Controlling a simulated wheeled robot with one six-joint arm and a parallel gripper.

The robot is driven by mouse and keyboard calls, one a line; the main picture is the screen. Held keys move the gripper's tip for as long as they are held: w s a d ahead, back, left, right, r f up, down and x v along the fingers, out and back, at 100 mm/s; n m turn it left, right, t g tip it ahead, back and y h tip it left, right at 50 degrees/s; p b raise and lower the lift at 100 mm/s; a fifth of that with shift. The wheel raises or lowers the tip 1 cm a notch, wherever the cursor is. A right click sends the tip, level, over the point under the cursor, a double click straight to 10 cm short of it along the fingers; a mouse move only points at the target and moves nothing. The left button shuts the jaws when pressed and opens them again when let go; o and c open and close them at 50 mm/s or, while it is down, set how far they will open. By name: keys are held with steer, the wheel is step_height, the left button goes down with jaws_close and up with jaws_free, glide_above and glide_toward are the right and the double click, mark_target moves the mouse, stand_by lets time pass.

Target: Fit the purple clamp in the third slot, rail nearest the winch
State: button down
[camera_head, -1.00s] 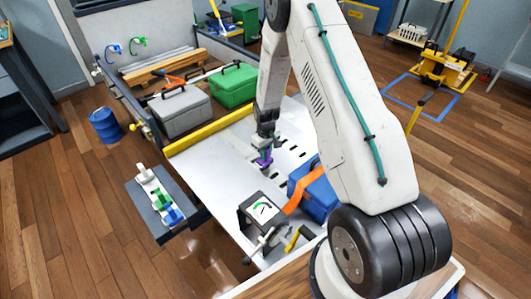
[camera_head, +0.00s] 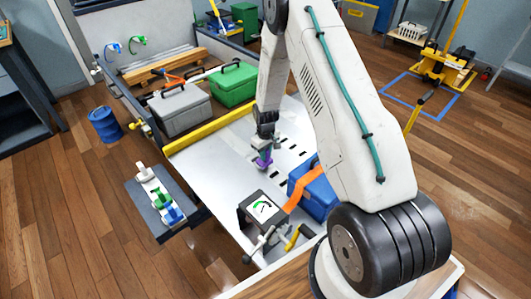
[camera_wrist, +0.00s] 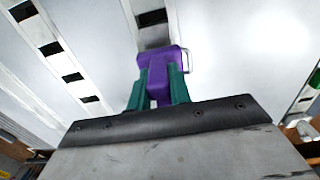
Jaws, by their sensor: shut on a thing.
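My gripper (camera_head: 265,148) is shut on the purple clamp (camera_head: 263,160) just above the white slotted deck (camera_head: 215,155). In the wrist view the purple clamp (camera_wrist: 165,63) sits between the green fingers of my gripper (camera_wrist: 160,80), with a thin metal loop at its right side. A dark slot (camera_wrist: 152,18) in a rail lies just beyond the clamp. Another rail with several dark slots (camera_wrist: 72,77) runs at left. I cannot tell whether the clamp touches the rail. The winch (camera_head: 270,243) is probably the crank-handled piece at the deck's near edge.
A blue case (camera_head: 318,195) with an orange strap (camera_head: 299,190) stands right of the clamp. A side tray (camera_head: 150,205) holds green and blue clamps.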

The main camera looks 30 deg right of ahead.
steer(key=shift+f, duration=0.8)
steer(key=c, duration=1.2)
jaws_free()
step_height(320, 180, up, 8)
steer(key=shift+f, duration=0.1)
steer(key=s+a+r, duration=0.4)
steer(key=s+r, duration=0.8)
steer(key=r, duration=0.1)
steer(key=s+a+r+m+t, duration=0.1)
steer(key=s+a+r, duration=0.3)
steer(key=s+r, duration=0.8)
steer(key=s+a+r+m, duration=0.1)
steer(key=s+a+r, duration=0.4)
steer(key=s+r, duration=0.7)
step_height(320, 180, up, 3)
steer(key=shift+f, duration=0.1)
